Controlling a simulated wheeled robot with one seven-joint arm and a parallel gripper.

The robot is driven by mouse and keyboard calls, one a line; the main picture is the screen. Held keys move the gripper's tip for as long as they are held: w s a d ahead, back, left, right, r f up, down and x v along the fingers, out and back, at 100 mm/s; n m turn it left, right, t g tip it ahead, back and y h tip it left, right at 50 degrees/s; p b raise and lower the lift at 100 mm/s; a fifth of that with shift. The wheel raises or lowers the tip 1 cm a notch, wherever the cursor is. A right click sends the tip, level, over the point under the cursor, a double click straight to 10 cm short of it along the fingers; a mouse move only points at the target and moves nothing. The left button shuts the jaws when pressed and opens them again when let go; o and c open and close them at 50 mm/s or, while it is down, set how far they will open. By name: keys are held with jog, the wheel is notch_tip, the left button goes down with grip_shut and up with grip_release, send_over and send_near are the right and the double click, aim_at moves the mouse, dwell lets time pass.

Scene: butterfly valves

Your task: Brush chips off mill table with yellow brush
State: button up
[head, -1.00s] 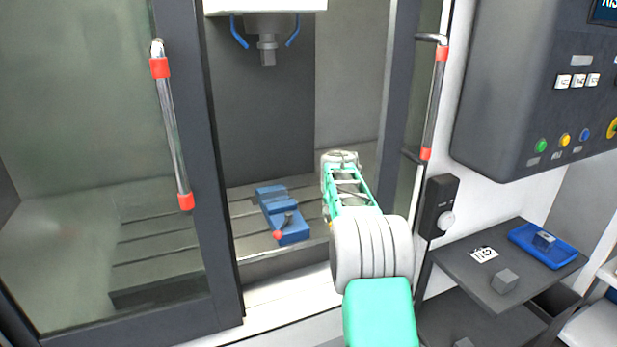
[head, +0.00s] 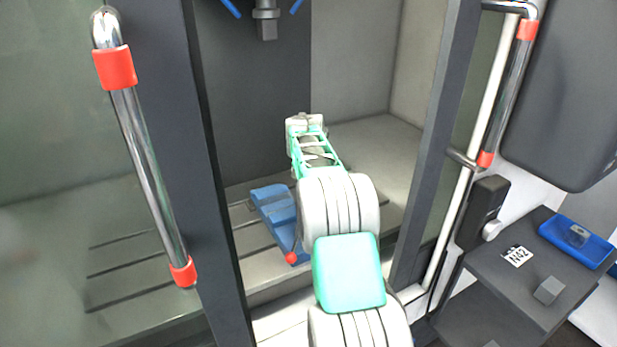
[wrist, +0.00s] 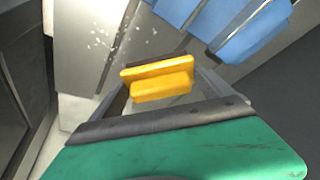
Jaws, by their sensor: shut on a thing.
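The yellow brush (wrist: 157,77) is between the fingers of my gripper (wrist: 160,84) in the wrist view, and the gripper is shut on it. White chips (wrist: 103,32) lie scattered on the grey slotted mill table (wrist: 85,60), beyond the brush and to its left. In the head view the mill table (head: 240,218) is inside the machine enclosure. My gripper end (head: 303,124) is inside the enclosure too, above the table. The brush is hidden there behind my arm, and I cannot make out chips.
A blue vise (head: 270,203) with a red-knobbed handle sits on the table, left of my arm; it also shows in the wrist view (wrist: 250,28). The spindle (head: 266,18) hangs above. Door handles (head: 145,165) flank the opening. A side shelf (head: 500,280) holds a blue tray (head: 580,240).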

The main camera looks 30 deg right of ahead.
jog(key=shift+s+f+b, duration=0.15)
jog(key=shift+f+b, duration=0.35)
jog(key=shift+f, duration=0.1)
notch_tip(320, 180, down, 5)
jog(key=b, duration=0.3)
jog(key=shift+d+r, duration=0.1)
jog(key=shift+r, duration=0.05)
jog(key=shift+f+b, duration=0.85)
jog(key=shift+f, duration=0.15)
